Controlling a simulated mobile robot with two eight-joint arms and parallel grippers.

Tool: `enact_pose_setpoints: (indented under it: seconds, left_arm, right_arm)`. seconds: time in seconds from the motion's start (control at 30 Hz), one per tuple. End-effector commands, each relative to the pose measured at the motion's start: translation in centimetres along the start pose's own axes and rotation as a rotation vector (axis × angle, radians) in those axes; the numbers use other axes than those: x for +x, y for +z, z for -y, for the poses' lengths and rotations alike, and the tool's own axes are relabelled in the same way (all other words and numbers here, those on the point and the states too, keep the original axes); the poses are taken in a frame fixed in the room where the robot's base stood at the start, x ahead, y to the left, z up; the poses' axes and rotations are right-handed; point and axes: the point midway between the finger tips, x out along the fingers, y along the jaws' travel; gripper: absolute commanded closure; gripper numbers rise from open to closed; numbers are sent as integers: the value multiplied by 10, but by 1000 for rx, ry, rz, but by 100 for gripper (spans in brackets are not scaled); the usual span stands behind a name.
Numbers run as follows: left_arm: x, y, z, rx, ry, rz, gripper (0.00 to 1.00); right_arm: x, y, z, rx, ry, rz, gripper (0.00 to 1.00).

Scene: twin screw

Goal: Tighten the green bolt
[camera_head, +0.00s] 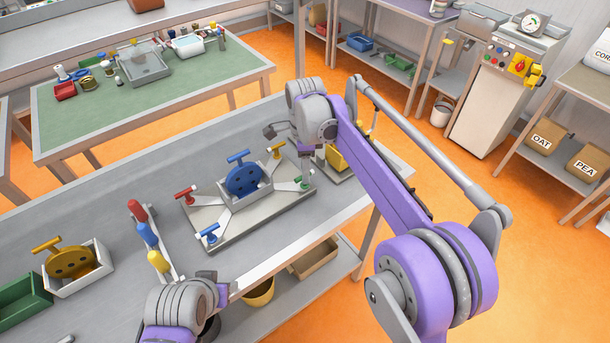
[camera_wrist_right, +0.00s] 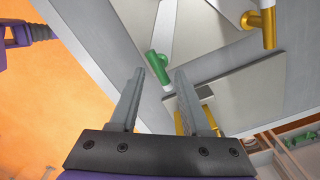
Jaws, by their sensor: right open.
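The green bolt (camera_head: 305,181) has a T-shaped handle and stands at the right corner of the pale base plate (camera_head: 254,222) on the bench. In the right wrist view, the green bolt (camera_wrist_right: 158,68) shows between and just beyond the fingertips of my right gripper (camera_wrist_right: 160,72). That gripper is open and empty, with no clear contact with the bolt. In the head view, my right arm hangs over the plate's right end and hides part of it. My left gripper (camera_head: 208,278) is at the bench's front edge; its fingers are not clear.
On the plate are a red bolt (camera_head: 187,196), a blue bolt (camera_head: 209,235) and a blue disc (camera_head: 242,180) in a holder. A screwdriver rack (camera_head: 170,268), a yellow disc (camera_head: 70,262) and a green bin (camera_head: 22,302) stand left. Bare bench lies behind the plate.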

Motion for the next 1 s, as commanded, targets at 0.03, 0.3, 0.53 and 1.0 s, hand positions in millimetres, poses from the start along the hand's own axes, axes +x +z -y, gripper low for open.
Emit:
enact_pose_setpoints:
  seconds: [0.03, 0.3, 0.53, 1.0]
  left_arm:
    - [-1, -2, 0, 0, 0, -1, 50]
    - [-5, -6, 0, 0, 0, -5, 50]
    - [-6, -7, 0, 0, 0, -6, 50]
    - [-6, -7, 0, 0, 0, -6, 50]
  right_arm:
    - [-13, 0, 0, 0, -1, 0, 53]
    - [-58, 0, 0, 1, 0, 0, 53]
    - [-69, 0, 0, 1, 0, 0, 53]
    - [-68, 0, 0, 1, 0, 0, 53]
